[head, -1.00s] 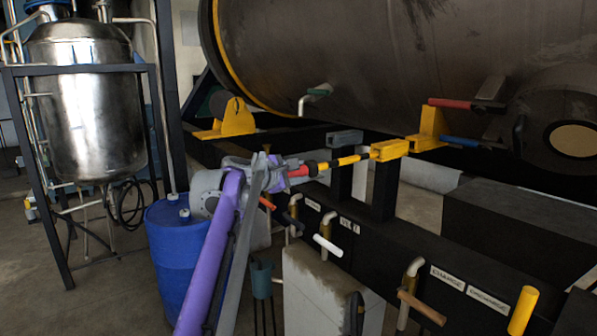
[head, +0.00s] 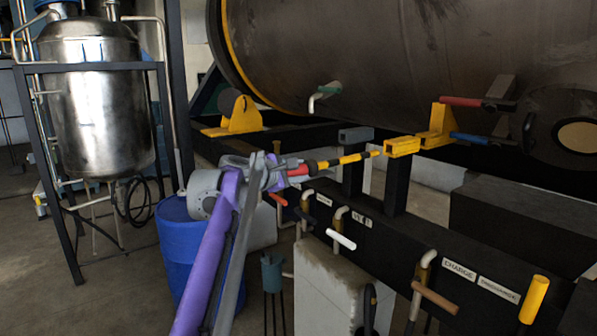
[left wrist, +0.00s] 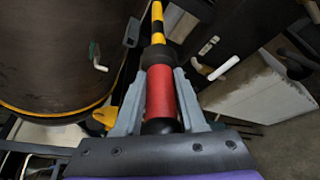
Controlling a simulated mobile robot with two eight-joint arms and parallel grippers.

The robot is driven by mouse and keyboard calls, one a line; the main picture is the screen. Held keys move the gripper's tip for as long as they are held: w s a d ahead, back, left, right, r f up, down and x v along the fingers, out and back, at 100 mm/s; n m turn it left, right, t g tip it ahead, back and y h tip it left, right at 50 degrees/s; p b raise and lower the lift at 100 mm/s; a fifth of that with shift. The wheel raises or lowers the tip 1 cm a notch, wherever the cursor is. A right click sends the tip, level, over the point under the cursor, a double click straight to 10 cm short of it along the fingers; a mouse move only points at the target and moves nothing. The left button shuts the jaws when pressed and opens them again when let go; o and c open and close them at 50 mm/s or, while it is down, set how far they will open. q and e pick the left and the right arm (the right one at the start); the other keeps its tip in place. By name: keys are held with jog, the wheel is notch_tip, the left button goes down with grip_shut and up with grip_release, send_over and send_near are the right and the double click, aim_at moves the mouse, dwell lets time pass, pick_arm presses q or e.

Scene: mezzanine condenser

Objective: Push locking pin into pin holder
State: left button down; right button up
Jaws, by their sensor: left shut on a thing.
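The locking pin has a red handle (head: 299,169) and a yellow-and-black striped shaft (head: 345,160). My left gripper (head: 288,167) is shut on the red handle. In the left wrist view the two grey fingers (left wrist: 159,88) sit on either side of the red handle (left wrist: 160,95), and the striped shaft (left wrist: 157,22) points away from me. The pin holder (head: 402,147) is a yellow square-ended block on the black frame. The pin's tip is right at its left end, roughly in line; I cannot tell whether they touch. My right gripper is not in view.
A large dark tank (head: 380,60) stands behind the black frame. Red (head: 462,102) and blue (head: 470,138) handles are right of the holder. White (head: 341,239), orange and brown (head: 435,297) valve handles stick out below. A blue drum (head: 182,250) stands behind my left arm.

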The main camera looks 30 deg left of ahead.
pick_arm(q)
jog(key=shift+s, duration=0.1)
jog(key=s+a, duration=0.4)
jog(key=s, duration=0.5)
jog(key=s+a, duration=0.5)
jog(key=s, duration=0.3)
jog(key=s+a, duration=0.4)
jog(key=s, duration=0.5)
jog(key=shift+s+a, duration=0.25)
jog(key=shift+s, duration=0.05)
dwell(0.8)
jog(key=shift+r, duration=0.1)
